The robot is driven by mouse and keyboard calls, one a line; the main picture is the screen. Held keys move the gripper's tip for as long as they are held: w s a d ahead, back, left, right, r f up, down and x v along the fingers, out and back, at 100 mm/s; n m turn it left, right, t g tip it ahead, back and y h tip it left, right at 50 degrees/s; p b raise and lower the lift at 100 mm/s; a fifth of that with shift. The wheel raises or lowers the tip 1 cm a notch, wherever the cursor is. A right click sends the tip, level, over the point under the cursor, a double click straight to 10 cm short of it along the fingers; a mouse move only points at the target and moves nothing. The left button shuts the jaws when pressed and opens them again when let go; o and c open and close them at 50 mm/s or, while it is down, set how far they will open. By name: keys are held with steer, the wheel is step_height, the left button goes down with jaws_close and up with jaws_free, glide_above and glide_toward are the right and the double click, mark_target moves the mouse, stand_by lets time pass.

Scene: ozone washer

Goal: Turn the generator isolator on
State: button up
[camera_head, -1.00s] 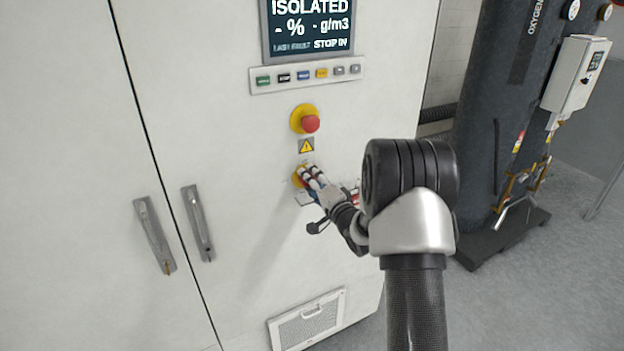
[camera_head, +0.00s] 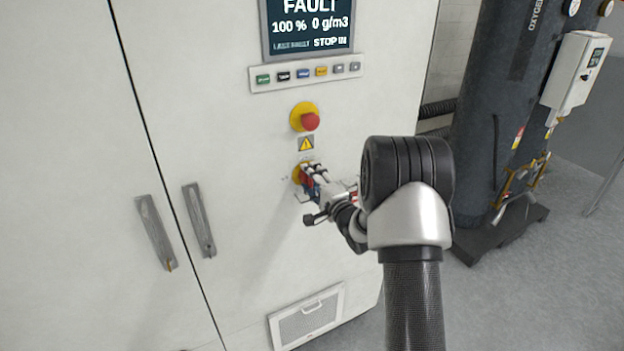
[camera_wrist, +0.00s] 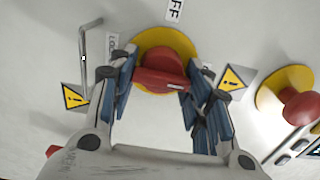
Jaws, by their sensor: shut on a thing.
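The generator isolator is a red rotary handle (camera_wrist: 161,78) on a round yellow plate (camera_wrist: 166,40), on the white cabinet front. In the wrist view, my gripper (camera_wrist: 163,88) has a finger on each side of the handle and is shut on it. An OFF label (camera_wrist: 174,10) shows above the plate, and the handle's white mark lies at its right end, away from that label. In the head view, my gripper (camera_head: 308,174) covers most of the isolator; only part of its yellow plate (camera_head: 297,172) shows.
A red emergency stop button (camera_head: 310,122) on a yellow base sits just above the isolator. Above it are a row of buttons (camera_head: 303,74) and a display (camera_head: 309,28) reading FAULT, 100 %, 0 g/m3. Door handles (camera_head: 198,220) are at left. A dark oxygen tank (camera_head: 500,110) stands right.

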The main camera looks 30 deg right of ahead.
steer(key=o, duration=0.9)
steer(key=s, duration=1.2)
steer(key=shift+d, duration=0.2)
